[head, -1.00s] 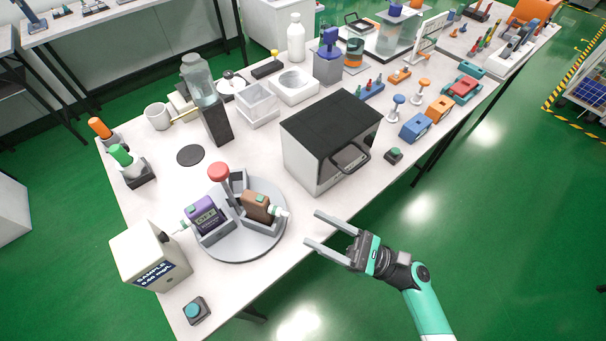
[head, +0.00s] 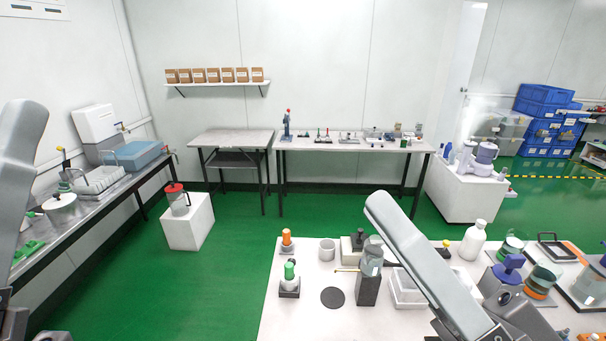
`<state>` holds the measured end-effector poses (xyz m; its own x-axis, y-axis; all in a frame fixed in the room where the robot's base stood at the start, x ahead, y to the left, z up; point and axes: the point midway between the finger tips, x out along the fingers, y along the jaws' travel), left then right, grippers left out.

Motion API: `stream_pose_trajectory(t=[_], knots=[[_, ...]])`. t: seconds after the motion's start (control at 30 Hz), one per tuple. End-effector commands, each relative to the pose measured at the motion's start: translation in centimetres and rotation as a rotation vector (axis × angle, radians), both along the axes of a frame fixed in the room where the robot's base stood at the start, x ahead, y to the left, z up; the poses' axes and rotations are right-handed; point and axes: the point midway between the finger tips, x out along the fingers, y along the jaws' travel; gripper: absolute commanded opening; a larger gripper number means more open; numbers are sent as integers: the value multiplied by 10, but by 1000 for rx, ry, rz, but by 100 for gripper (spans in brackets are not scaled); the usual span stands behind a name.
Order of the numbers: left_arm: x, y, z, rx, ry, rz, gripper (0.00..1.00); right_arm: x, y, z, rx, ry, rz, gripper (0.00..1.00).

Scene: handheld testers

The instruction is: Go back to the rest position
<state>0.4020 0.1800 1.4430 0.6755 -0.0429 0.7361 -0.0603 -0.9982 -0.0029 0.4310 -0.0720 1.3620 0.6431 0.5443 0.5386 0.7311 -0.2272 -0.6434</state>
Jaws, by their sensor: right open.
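My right gripper (head: 425,265) is raised over the front table (head: 290,322), close to the camera. One long grey finger shows clearly, pointing up and left, and its jaws are open with nothing seen between them. It covers part of the table's middle. My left gripper (head: 22,165) is at the left edge of the head view, cut off by the frame. Only one grey upright finger and a bit of dark body show, so I cannot tell its opening. The handheld testers and their round stand are out of view.
On the front table stand an orange-topped holder (head: 287,243), a green-topped holder (head: 289,280), a clear bottle (head: 371,256), a white bottle (head: 473,240) and a black disc (head: 332,297). A bench (head: 100,215) runs along the left. Green floor (head: 225,285) lies open between.

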Motion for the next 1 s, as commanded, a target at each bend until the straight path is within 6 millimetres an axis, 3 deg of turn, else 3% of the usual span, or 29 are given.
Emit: stream_pose_trajectory(t=[0.03,0.1,0.27,0.33,0.4,0.57,1.0], knots=[[0,0,8,0,1,0,50,-8,-11,38,-61,-136,-160,62],[0,0,9,0,1,0,50,-18,-35,68,-151,-290,-421,62],[0,0,5,0,1,0,50,-31,-101,88,-417,-461,-1037,62],[0,0,5,0,1,0,50,-30,-108,88,-565,-503,-1189,62],[1,0,53,0,3,0,50,-30,-108,136,-559,-502,-1179,62],[0,0,117,0,0,0,50,-29,-108,198,-558,-500,-1176,62],[0,0,331,0,0,0,50,-29,-108,412,-558,-497,-1173,62]])
